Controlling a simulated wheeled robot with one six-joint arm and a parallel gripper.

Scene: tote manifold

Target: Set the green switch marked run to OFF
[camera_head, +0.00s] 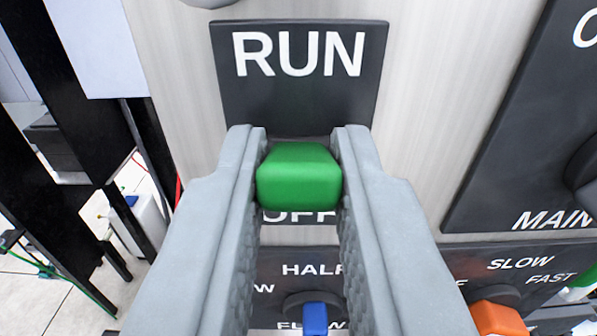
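The green switch (299,178) sits on a dark plate (297,112) with RUN in white letters at the top. The word OFF shows just below the switch, its upper part hidden behind the knob. My gripper (298,150) has one finger on each side of the green knob. Both fingers look in contact with its sides. The base of the switch is hidden by the knob and fingers, so I cannot tell its exact position.
Below is a plate with a blue switch (314,318), marked HALF and FLOW, partly hidden by my fingers. An orange switch (497,318) is at the lower right, near SLOW and FAST. A large dark MAIN plate (515,150) is at right. Black frame posts (75,120) stand at left.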

